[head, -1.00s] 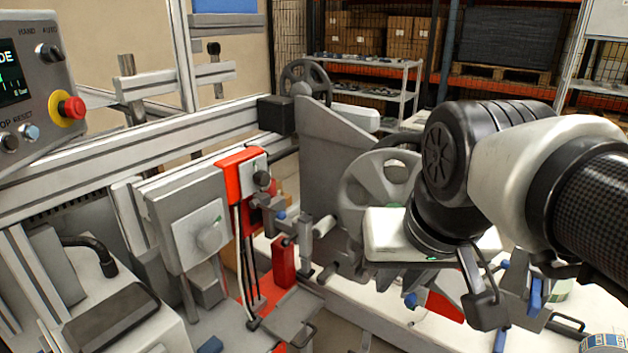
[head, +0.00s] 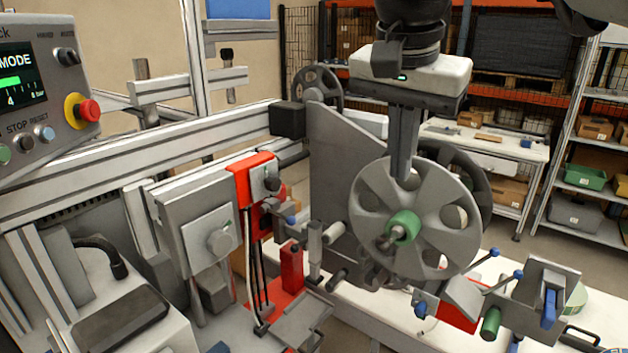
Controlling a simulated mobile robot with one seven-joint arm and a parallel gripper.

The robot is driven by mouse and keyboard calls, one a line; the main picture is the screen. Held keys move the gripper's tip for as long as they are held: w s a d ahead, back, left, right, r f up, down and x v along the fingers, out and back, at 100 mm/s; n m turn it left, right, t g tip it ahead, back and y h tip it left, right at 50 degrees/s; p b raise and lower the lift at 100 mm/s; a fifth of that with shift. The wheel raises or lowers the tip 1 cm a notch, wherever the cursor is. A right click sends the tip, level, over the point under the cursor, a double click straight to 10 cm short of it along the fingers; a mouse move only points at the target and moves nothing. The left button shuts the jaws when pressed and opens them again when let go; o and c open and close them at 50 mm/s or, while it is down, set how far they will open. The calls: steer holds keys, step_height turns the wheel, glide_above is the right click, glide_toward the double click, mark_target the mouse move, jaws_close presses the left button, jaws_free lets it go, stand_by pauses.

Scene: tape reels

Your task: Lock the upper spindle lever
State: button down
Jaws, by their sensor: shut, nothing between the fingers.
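A grey spoked reel (head: 452,255) stands upright on the upper spindle. Its green hub (head: 404,222) has a short grey spindle end (head: 397,236) sticking out toward me. I cannot make out a separate lever there or tell whether it is locked. My gripper (head: 404,178) points straight down from its white body (head: 425,75). Its dark fingers are shut and empty, in front of the reel's upper part, a little above the hub. I cannot tell whether the fingertips touch the reel.
A lower green roller (head: 490,322) and blue-tipped handles (head: 495,253) lie below right of the reel. A red bracket (head: 252,178) and grey machine parts stand at left. A control panel (head: 45,85) is at upper left. Shelving (head: 585,175) stands behind at right.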

glide_above(388, 242)
steer(key=s, duration=0.1)
steer(key=f, duration=1.2)
steer(key=shift+s, duration=0.2)
steer(key=shift+w+a+f, duration=0.15)
steer(key=shift+a+f, duration=0.05)
steer(key=shift+f, duration=0.55)
steer(key=shift+f, duration=0.1)
